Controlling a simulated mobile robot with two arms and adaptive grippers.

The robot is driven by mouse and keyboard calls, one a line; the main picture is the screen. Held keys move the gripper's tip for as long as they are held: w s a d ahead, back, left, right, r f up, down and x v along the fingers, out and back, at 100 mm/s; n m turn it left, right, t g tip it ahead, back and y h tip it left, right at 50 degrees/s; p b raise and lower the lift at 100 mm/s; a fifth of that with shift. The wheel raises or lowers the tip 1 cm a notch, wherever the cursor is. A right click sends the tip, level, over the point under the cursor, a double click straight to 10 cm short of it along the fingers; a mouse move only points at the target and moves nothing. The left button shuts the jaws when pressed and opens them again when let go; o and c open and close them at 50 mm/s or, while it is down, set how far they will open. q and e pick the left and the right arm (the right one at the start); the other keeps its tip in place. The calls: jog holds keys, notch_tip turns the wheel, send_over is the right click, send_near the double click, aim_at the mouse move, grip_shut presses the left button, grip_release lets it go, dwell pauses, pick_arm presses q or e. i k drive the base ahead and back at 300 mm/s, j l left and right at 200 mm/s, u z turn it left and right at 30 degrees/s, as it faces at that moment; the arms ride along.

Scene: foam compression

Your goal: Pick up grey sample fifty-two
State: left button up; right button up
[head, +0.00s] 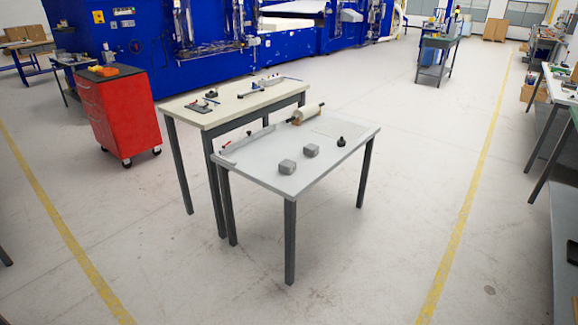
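Two small grey blocks lie apart on the light grey table (265,178) in the middle of the view. One grey block (287,167) is near the table's front edge. The other grey block (311,150) is a little farther back and to the right. Any number on them is too small to read, so I cannot tell which is sample fifty-two. Neither of my grippers shows in the head view.
A white roll (308,113) and a small black object (341,142) are on the same table. A cream-topped table (225,118) with tools stands directly behind. A red cabinet (118,112) is at left. Open floor (430,190) lies in front and to the right.

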aim_at(287, 166)
jog(key=i+l, duration=1.3)
jog(key=l, duration=0.2)
